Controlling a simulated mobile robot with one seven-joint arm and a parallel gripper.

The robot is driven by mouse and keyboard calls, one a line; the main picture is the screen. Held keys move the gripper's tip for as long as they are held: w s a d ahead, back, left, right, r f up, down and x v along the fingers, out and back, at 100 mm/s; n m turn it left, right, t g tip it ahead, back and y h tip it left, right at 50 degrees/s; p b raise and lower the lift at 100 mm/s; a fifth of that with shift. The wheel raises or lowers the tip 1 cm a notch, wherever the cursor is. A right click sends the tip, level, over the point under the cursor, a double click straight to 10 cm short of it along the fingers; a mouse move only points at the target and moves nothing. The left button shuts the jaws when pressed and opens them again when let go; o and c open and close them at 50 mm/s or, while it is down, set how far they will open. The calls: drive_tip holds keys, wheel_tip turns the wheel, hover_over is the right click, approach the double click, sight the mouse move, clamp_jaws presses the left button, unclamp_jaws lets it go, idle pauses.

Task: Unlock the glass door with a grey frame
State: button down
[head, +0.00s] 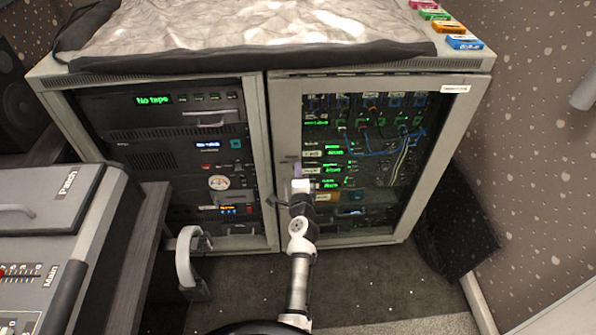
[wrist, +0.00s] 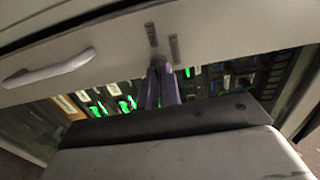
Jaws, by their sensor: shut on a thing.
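The glass door (head: 375,150) with a grey frame is on the right-hand cabinet and looks closed. Its left frame post (head: 287,120) also spans the wrist view as a pale grey band (wrist: 110,58). My gripper (head: 298,172) is at this post, about halfway up. In the wrist view its narrow purplish fingers (wrist: 162,72) are close together, just below two small dark slotted plates (wrist: 163,42). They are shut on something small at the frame. It is mostly hidden between the fingertips, so I cannot tell its shape or whether it is turned.
A pale bar handle (wrist: 50,68) is on the frame left of my fingers. A left-hand rack (head: 165,150) holds several devices. A mixing desk (head: 45,240) stands at the left front, and a black speaker (head: 455,225) is right of the cabinet. Carpet (head: 370,280) in front is clear.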

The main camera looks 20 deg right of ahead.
drive_tip(key=shift+r, duration=0.15)
drive_tip(key=c, duration=1.7)
unclamp_jaws()
drive_tip(key=shift+o, duration=0.5)
drive_tip(key=shift+s+f, duration=0.1)
drive_tip(key=shift+f, duration=0.1)
